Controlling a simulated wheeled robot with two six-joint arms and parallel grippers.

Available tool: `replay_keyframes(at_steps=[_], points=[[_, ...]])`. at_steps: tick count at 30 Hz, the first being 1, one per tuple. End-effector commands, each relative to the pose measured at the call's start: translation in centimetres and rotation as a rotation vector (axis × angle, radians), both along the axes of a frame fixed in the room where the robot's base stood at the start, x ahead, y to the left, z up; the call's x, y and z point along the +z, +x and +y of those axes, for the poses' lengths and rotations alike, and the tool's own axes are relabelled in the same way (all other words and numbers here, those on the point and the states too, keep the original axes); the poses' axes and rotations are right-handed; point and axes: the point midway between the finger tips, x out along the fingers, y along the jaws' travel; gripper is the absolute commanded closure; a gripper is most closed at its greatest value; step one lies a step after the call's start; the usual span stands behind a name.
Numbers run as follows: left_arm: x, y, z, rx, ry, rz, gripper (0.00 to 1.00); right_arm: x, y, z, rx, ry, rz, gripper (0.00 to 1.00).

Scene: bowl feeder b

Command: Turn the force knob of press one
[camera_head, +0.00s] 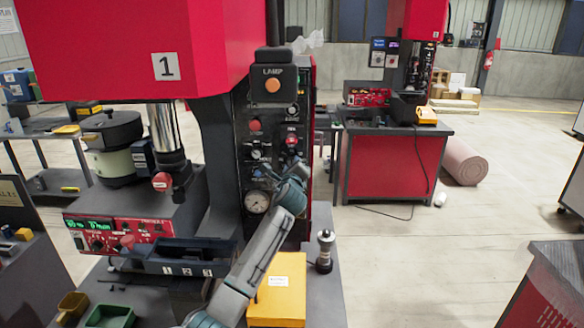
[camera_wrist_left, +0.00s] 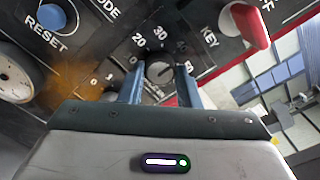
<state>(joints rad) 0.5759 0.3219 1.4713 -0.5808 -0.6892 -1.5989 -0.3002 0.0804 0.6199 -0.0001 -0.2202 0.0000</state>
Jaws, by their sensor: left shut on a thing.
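Press one is the red and black machine marked "1" (camera_head: 166,66) in the head view, with a dark control panel (camera_head: 270,115) on its right side. My left gripper (camera_head: 297,168) reaches up from below to the lower right of this panel. In the left wrist view a small round knob (camera_wrist_left: 158,70) sits inside a numbered scale with 20 and 30 readable. The two fingers of my left gripper (camera_wrist_left: 159,86) stand on either side of the knob, shut on it. In the head view the gripper and arm hide the knob. My right gripper is not in view.
Close to the knob are a red KEY handle (camera_wrist_left: 246,25), a blue RESET button (camera_wrist_left: 51,17) and a pressure gauge (camera_head: 257,201). A yellow box (camera_head: 278,290) and a dark-handled tool (camera_head: 325,250) stand beside my forearm. A second press stands behind right.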

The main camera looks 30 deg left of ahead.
Motion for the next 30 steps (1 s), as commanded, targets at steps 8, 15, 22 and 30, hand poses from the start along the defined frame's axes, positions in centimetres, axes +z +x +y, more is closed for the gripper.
replay_keyframes(at_steps=[8,15,22,30], points=[[-0.1,0.0,0.0,0.000,0.000,0.002,0.48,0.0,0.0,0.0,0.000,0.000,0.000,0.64],[-0.1,-0.2,-0.1,0.000,0.001,0.001,0.48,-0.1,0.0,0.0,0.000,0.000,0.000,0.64],[-0.4,-2.6,-1.6,-0.001,0.002,-0.001,0.48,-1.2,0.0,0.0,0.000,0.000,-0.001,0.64],[-0.4,-6.8,-4.2,-0.001,0.000,0.000,0.48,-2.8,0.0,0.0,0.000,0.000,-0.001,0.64]])
